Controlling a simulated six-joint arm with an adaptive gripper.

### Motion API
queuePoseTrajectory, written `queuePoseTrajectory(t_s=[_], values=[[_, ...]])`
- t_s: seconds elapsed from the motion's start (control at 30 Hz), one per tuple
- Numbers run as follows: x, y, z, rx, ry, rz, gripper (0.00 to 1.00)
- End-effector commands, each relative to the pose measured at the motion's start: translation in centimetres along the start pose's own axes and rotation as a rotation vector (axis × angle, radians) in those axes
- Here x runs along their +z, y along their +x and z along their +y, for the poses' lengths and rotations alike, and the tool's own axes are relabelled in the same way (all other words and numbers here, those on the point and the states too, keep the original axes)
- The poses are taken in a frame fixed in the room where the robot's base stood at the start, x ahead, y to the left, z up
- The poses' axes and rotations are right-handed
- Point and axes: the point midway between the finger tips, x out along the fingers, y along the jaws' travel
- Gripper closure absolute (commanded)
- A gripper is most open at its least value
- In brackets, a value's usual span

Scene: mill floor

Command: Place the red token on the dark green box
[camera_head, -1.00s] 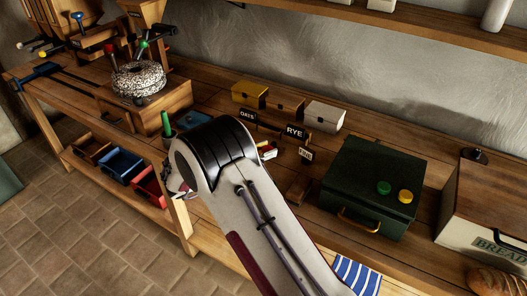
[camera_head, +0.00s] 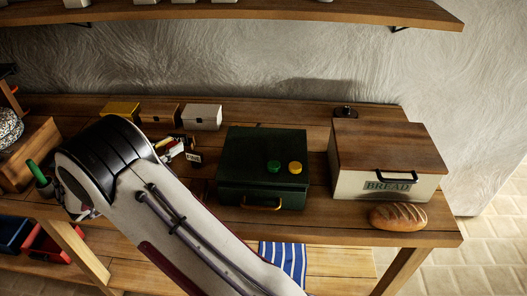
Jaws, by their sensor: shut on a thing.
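The dark green box (camera_head: 258,141) stands shut on the bench right of centre, its brass handle facing front. A green token (camera_head: 273,166) and a yellow token (camera_head: 295,167) lie on its lid, side by side toward the right. I see no red token on the box or bench. My gripper (camera_head: 84,212) shows only as a small part past the far end of my arm, left of the box and near the bench's front edge. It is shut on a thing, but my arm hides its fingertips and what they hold.
A bread bin (camera_head: 387,159) stands right of the box, with a loaf (camera_head: 398,217) in front. Small yellow, brown and white boxes (camera_head: 202,117) stand at the back left. The left of the green box's lid is clear.

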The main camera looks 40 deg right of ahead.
Motion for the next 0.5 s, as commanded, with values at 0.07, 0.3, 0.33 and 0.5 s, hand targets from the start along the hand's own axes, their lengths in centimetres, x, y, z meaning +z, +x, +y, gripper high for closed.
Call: queuePoseTrajectory(t_s=[0.07, 0.3, 0.33, 0.5], values=[[-1.5, 1.3, 1.5, 0.028, 0.006, 0.000, 0.85], [-4.9, 4.4, 6.4, 0.101, 0.017, 0.000, 0.85], [-5.2, 4.7, 7.1, 0.110, 0.017, -0.001, 0.85], [-6.8, 6.1, 10.9, 0.153, 0.023, -0.001, 0.85]])
